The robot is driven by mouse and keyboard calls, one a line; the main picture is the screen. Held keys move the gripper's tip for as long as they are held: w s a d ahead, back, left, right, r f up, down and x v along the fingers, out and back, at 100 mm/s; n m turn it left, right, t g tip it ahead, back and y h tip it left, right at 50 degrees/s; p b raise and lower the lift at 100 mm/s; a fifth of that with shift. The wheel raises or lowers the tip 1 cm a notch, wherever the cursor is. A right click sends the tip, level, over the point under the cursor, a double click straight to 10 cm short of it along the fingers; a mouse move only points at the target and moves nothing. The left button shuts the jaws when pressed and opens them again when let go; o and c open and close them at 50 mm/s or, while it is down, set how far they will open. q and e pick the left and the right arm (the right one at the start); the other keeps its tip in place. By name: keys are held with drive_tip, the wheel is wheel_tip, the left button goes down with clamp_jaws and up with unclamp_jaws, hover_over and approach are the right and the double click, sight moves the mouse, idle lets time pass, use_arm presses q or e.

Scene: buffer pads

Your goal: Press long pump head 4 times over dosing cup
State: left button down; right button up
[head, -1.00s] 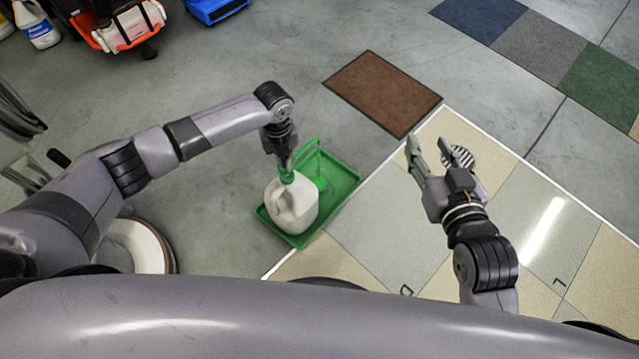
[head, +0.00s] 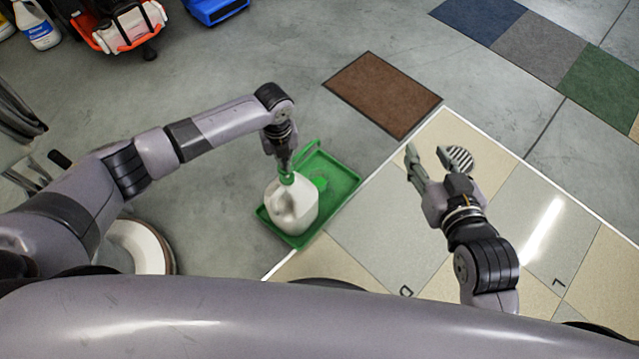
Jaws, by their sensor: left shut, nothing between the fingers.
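A white jug (head: 291,208) with a green pump head (head: 287,177) stands in a green tray (head: 343,186). The pump's thin green spout (head: 308,150) reaches up and to the right over the tray. A small green shape (head: 320,183), possibly the dosing cup, is in the tray right of the jug; it blends with the tray. My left gripper (head: 285,166) is shut and empty, pointing down right on top of the pump head; exact contact is hard to see. My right gripper (head: 426,157) is open and empty, over the tiled floor to the right, apart from the jug.
A brown mat (head: 382,94) lies behind the tray. Coloured carpet tiles (head: 538,45) lie at the far right. Bottles (head: 37,24) and an orange-and-white machine (head: 118,25) are at the back left.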

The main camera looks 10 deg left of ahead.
use_arm(q)
drive_tip(key=shift+s+r+p, duration=0.1)
drive_tip(key=shift+r+p, duration=0.3)
drive_tip(key=shift+p, duration=0.05)
drive_tip(key=shift+r+p, duration=1)
drive_tip(key=shift+r, duration=0.05)
drive_tip(key=shift+r+p, duration=0.55)
use_arm(e)
drive_tip(key=s+d+f+g+h, duration=0.1)
drive_tip(key=s+d+f+g, duration=0.1)
drive_tip(key=s+f+g, duration=0.2)
drive_tip(key=s+d+f+g+h, duration=0.1)
drive_tip(key=s+d+f+g, duration=0.2)
drive_tip(key=s, duration=0.8)
wheel_tip(320, 180, down, 2)
drive_tip(key=g, duration=0.2)
drive_tip(key=shift+d+f+m+g+h, duration=0.2)
drive_tip(key=shift+m+g+h, duration=0.1)
drive_tip(key=shift+g, duration=0.1)
